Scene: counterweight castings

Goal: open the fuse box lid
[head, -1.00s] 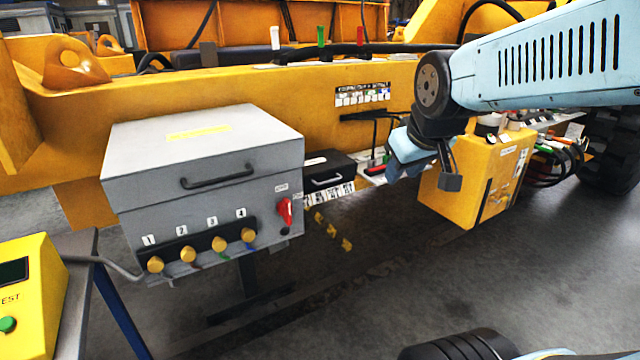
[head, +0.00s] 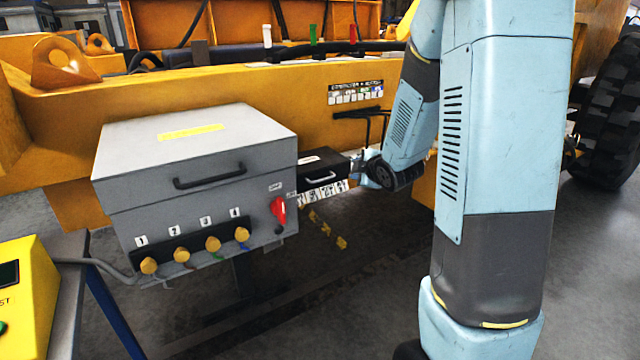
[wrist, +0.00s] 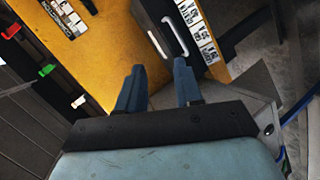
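A small black box (head: 322,168) with a bar handle (head: 322,177) and a row of white labels below it sits against the yellow frame, right of a large grey box. It looks like the fuse box; its lid is down. In the wrist view the handle (wrist: 175,36) shows as a pale bar on the dark lid (wrist: 151,22), beyond the fingertips. My gripper (wrist: 158,75) has its two blue fingers apart with nothing between them. In the head view my gripper (head: 358,168) is just right of the black box, partly hidden by my arm; contact cannot be told.
The grey box (head: 200,145) has its own lid handle (head: 210,177), several yellow knobs and a red switch (head: 279,208). A yellow test unit (head: 30,290) stands at the lower left.

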